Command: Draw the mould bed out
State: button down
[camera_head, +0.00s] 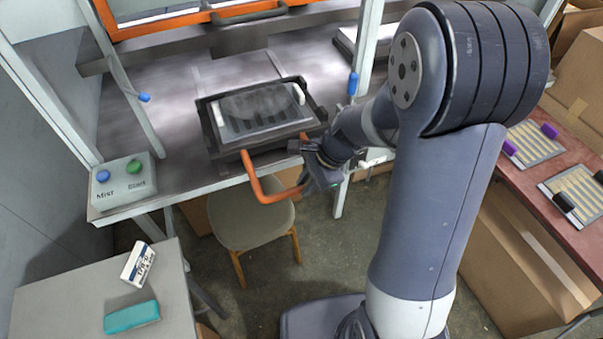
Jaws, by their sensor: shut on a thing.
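The mould bed (263,112) is a dark tray with a grey, slotted plate on top, on the press table near its front edge. An orange handle (262,188) loops forward from the bed, over the table's edge and above the stool. My gripper (306,180) is at the right side of this handle and is shut on it. The fingertips are small here and partly hidden by the wrist.
A control box (124,184) with a blue and a green button sits at the table's left front corner. A stool (250,216) stands below the handle. A side table (62,296) at lower left holds a teal box (131,317) and a label card (138,264). Cardboard boxes and a red table (578,178) are at right.

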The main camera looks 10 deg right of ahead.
jog(key=shift+s+d, duration=0.25)
jog(key=shift+s, duration=0.55)
jog(key=shift+s+d, duration=0.2)
jog(key=shift+s, duration=0.65)
jog(key=shift+s+d, duration=0.25)
jog(key=shift+s, duration=0.55)
jog(key=c, duration=1.3)
grip_release()
jog(key=v, duration=1)
jog(key=shift+d+r, duration=0.15)
jog(key=shift+r, duration=0.25)
